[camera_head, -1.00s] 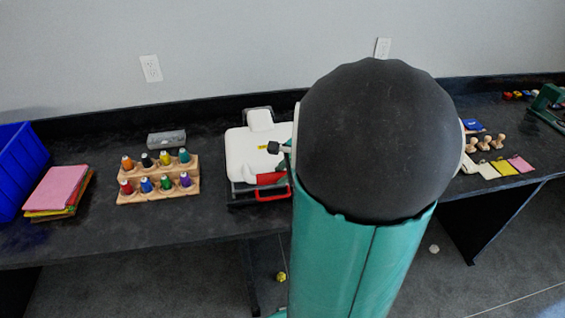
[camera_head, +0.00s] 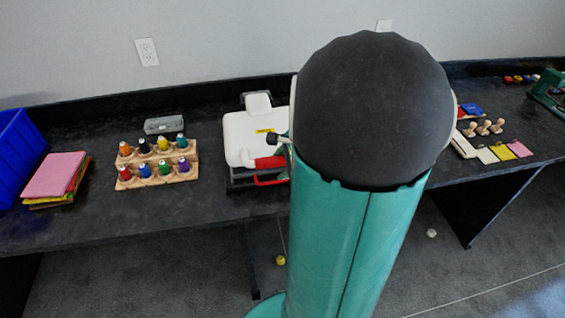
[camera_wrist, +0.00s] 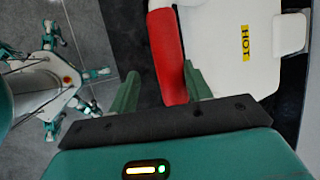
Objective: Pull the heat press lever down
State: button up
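The heat press (camera_head: 243,139) is white with a yellow label and stands on the black bench, partly hidden behind my arm. Its red lever (camera_head: 264,163) shows at the front right of the white top. A thinner red handle (camera_head: 262,182) sits lower on the front. In the wrist view the red lever (camera_wrist: 166,50) runs down between the two green fingers of my gripper (camera_wrist: 160,80). The fingers are apart, with the lever closer to the right finger; I cannot tell whether they touch. The white top (camera_wrist: 232,35) reads "HOT". My arm hides the gripper in the head view.
A wooden rack (camera_head: 155,179) of coloured spools, a grey case (camera_head: 164,124), stacked cloths (camera_head: 54,176) and a blue bin (camera_head: 18,150) are left of the press. Wooden stamps (camera_head: 484,127) and coloured patches (camera_head: 503,151) lie to the right. A yellow object (camera_head: 280,260) is on the floor.

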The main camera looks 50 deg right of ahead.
dwell(0.4)
jog(key=shift+r, duration=0.25)
jog(key=v, duration=1.3)
jog(key=shift+r, duration=0.2)
jog(key=shift+s, duration=0.1)
jog(key=a+r+n+g+h, duration=0.1)
jog(key=a+r+n, duration=0.2)
jog(key=a+n, duration=2)
jog(key=a, duration=0.5)
jog(key=shift+w+n, duration=0.25)
jog(key=shift+n, duration=0.15)
